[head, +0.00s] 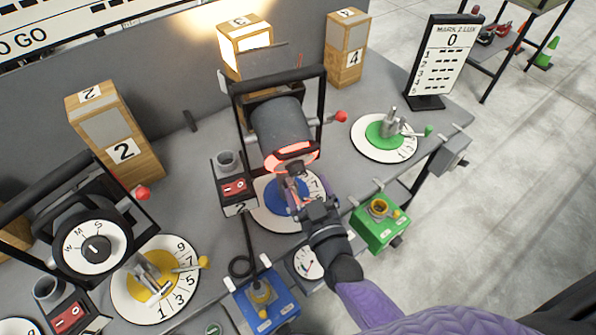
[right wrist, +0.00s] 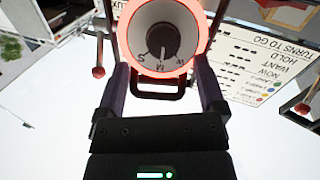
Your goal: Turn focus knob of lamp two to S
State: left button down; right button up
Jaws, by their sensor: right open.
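In the right wrist view, that end shows as a white focus dial (right wrist: 140,30) with the letters S, M and W, upside down. The black focus knob (right wrist: 162,42) sits at its centre, its white mark toward M. My right gripper (head: 294,182) is just below the dial. In the wrist view its fingers (right wrist: 163,80) are apart, with nothing between them. My left gripper is out of view.
The left lamp's dial (head: 92,248) stands over a yellow turntable (head: 128,290). A blue turntable (head: 270,200) lies under the middle lamp. A green turntable (head: 365,142), a score sign (head: 448,50) and numbered wooden blocks (head: 122,150) stand around. Red-tipped yoke handles (head: 341,117) stick out sideways.

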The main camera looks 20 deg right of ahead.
aim_at(298, 174)
jog(key=w, duration=0.3)
jog(key=shift+a, duration=0.3)
jog(key=shift+w, duration=0.55)
jog(key=shift+c, duration=0.3)
grip_shut()
